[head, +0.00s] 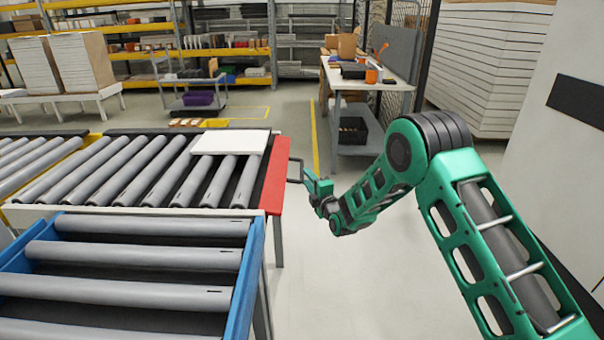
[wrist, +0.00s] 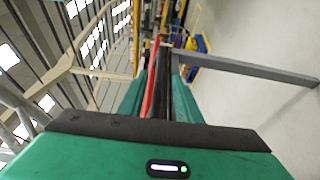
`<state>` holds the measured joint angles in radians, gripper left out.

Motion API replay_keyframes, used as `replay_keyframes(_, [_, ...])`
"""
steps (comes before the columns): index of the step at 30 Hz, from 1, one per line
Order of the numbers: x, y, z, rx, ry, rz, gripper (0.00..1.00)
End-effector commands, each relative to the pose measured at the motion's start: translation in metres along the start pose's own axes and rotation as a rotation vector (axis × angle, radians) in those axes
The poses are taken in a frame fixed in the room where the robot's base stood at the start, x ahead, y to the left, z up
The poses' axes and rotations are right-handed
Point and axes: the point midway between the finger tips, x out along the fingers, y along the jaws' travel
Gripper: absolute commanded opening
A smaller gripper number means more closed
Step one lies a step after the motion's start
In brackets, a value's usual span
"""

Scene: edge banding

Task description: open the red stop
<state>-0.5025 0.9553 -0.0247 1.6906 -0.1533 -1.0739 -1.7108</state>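The red stop (head: 277,175) is a red plate across the right end of the roller conveyor. A dark bracket-shaped handle (head: 296,158) sticks out from its right side. My gripper (head: 308,176) is at the outer side of this handle, very close to it. In the wrist view the two teal fingers (wrist: 158,100) stand apart, with a thin red strip of the stop (wrist: 151,80) and a dark strip showing between them. I cannot tell whether the dark strip is the handle or whether the fingers touch it.
A white panel (head: 231,142) lies on the rollers beside the stop. A blue-framed roller section (head: 246,275) stands in front. A grey conveyor leg (wrist: 245,68) crosses the wrist view. The floor right of the conveyor is clear. A workbench (head: 365,82) stands behind.

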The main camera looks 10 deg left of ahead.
Motion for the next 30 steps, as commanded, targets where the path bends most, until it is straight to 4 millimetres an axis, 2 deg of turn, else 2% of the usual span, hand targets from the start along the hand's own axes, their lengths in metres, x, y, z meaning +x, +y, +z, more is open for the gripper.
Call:
replay_keyframes(6, [0.038,-0.001,0.001,0.001,-0.001,0.001,0.31])
replay_keyframes(12, [0.062,-0.001,0.001,-0.001,-0.001,0.0,0.31])
replay_keyframes(18, [0.072,0.0,0.001,-0.001,-0.001,-0.001,0.31])
replay_keyframes(26, [0.073,0.0,0.001,-0.001,-0.001,-0.001,0.31])
replay_keyframes(27, [0.073,0.0,0.001,-0.001,-0.001,-0.001,0.29])
replay_keyframes(30, [0.073,0.0,0.001,-0.001,-0.001,-0.001,0.05])
